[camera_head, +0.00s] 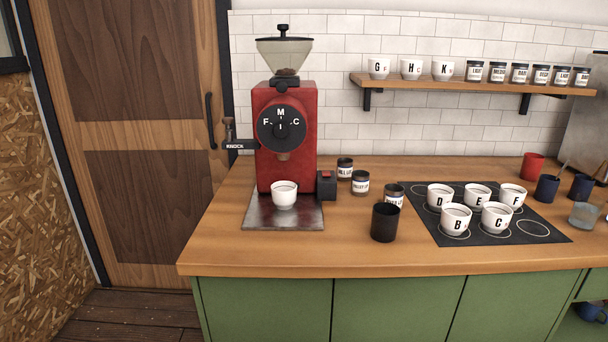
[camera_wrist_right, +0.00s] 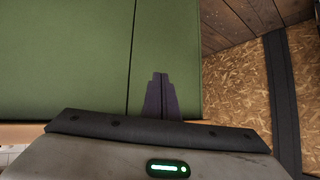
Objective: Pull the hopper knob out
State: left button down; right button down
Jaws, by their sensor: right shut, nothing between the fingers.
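The red grinder (camera_head: 286,135) stands on the left part of the counter. Its clear hopper (camera_head: 285,53) is on top, with a dark lid and a black lid knob (camera_head: 283,29). A small dark part (camera_head: 286,73) shows at the hopper's neck; it is too small to tell whether this is a pull knob or how far out it sits. My right gripper (camera_wrist_right: 160,77) shows in the right wrist view, shut and empty, in front of the green cabinet doors (camera_wrist_right: 65,60) and away from the grinder. My left gripper is in neither view.
A white cup (camera_head: 284,194) stands on the grinder's metal tray (camera_head: 262,216). A lever marked KNOCK (camera_head: 240,147) sticks out left of the grinder. Jars (camera_head: 345,168) and a black cup (camera_head: 385,222) stand to its right. Lettered cups stand on a dark mat (camera_head: 425,228).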

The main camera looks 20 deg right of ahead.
jog(key=s+a+f, duration=0.3)
jog(key=s+f, duration=0.4)
jog(key=s, duration=0.2)
jog(key=s+a+f+g+h, duration=0.1)
jog(key=s+a+f, duration=0.2)
jog(key=s+f, duration=0.3)
jog(key=s, duration=0.2)
jog(key=shift+s+a+f+g, duration=0.25)
jog(key=shift+s+f+g, duration=0.05)
jog(key=shift+s+f, duration=0.1)
